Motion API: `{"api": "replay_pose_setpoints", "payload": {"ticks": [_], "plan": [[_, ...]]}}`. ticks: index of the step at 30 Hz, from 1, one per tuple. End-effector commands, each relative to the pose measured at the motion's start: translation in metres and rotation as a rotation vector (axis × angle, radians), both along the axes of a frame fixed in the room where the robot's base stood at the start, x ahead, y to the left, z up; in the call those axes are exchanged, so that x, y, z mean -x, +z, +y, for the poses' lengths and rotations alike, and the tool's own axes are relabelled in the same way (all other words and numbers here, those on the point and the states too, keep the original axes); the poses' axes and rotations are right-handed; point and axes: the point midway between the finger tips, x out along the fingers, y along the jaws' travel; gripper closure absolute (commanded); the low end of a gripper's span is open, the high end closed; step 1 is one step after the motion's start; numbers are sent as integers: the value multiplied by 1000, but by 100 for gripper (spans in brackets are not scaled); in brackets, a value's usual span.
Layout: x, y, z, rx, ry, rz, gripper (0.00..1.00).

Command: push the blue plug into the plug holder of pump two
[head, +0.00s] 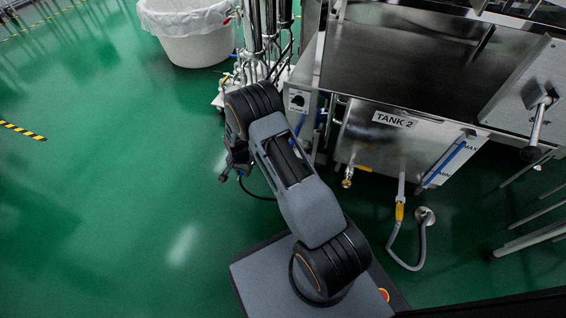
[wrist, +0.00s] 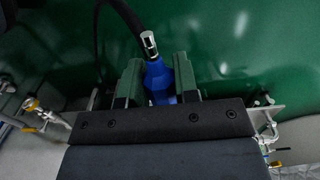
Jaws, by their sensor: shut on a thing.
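The blue plug (wrist: 159,82) is between the two green fingers of my gripper (wrist: 159,78) in the wrist view. My gripper is shut on it. A metal collar and a black cable (wrist: 122,17) come out of the plug's upper end. In the head view my arm hides most of the gripper; only dark parts of it (head: 238,163) show at the arm's left side, with the cable hanging below. A panel with a black knob (head: 298,101) and a small label stands just right of my arm. I cannot make out the plug holder of pump two in either view.
Tank 2 (head: 372,142) stands right of my arm, with brass valves and a grey hose (head: 405,262) below it. Vertical pipes (head: 262,40) and a white bin (head: 190,45) are at the back. The green floor (head: 100,200) at left is clear.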

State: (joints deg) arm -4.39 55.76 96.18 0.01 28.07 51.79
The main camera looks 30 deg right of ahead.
Motion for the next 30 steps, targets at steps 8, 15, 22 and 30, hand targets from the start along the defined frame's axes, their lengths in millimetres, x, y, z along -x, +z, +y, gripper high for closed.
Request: {"api": "replay_pose_setpoints", "payload": {"ticks": [8, 15, 22, 30], "plan": [[-8, -1, -9, 0, -3, 0, 100], [-15, -1, -17, 0, -1, -1, 100], [-22, -1, -24, 0, -3, -1, 100], [-30, -1, -32, 0, -1, -1, 100]]}}
